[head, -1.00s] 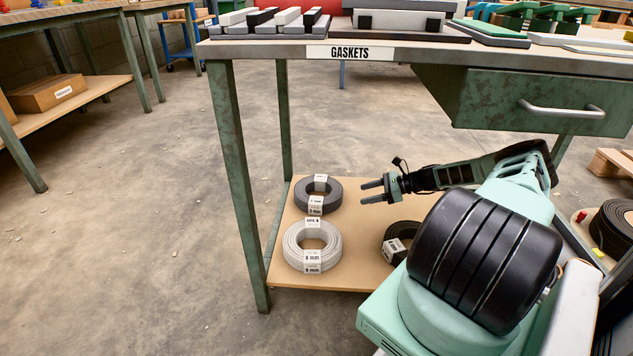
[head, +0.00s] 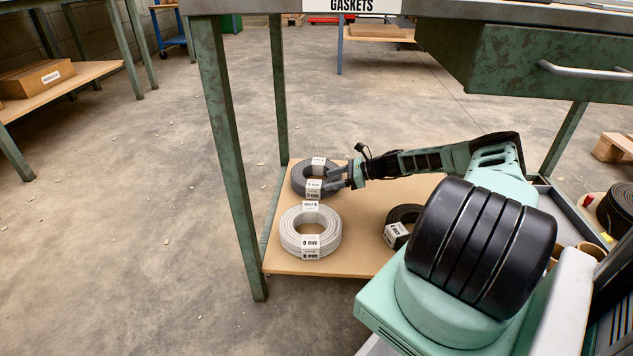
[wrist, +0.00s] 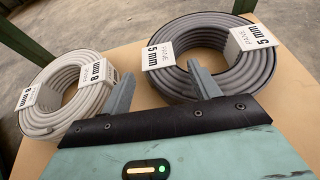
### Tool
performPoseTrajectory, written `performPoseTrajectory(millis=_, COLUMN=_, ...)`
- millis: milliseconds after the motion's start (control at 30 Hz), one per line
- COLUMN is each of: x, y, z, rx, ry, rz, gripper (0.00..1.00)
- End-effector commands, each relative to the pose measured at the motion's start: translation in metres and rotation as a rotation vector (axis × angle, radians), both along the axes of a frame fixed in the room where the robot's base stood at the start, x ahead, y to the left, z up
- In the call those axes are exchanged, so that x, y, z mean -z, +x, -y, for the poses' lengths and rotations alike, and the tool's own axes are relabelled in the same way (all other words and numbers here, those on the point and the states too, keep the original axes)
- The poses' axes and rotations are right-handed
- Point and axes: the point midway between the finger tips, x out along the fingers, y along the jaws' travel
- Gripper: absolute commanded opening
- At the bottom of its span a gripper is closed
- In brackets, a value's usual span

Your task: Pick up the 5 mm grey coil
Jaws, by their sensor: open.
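The 5 mm grey coil (head: 306,180) is dark grey with white labels and lies flat on the lower shelf at its back left. In the wrist view the coil (wrist: 262,66) shows "5 mm" and "PANE" on its labels. My gripper (head: 334,177) is open and reaches in from the right, its fingertips at the coil's right side. In the wrist view my gripper's fingers (wrist: 158,82) are apart, the right one overlapping the coil's near edge in the picture and the left one between the two coils. Nothing is held; I cannot tell whether a finger touches the coil.
A light grey 8 mm coil (head: 310,232) lies just in front of the grey one. A black coil (head: 402,222) lies farther right. The shelf (head: 345,262) sits under the gaskets bench, whose green leg (head: 228,160) stands to the left and drawer (head: 545,75) hangs above.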

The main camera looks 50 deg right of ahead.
Motion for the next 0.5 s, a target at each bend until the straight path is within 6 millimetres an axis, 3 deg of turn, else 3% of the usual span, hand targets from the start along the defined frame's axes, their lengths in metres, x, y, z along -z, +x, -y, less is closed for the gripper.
performPoseTrajectory(millis=500, x=0.023, y=0.042, z=-0.032, rx=0.000, ry=0.001, rz=-0.001, gripper=0.62)
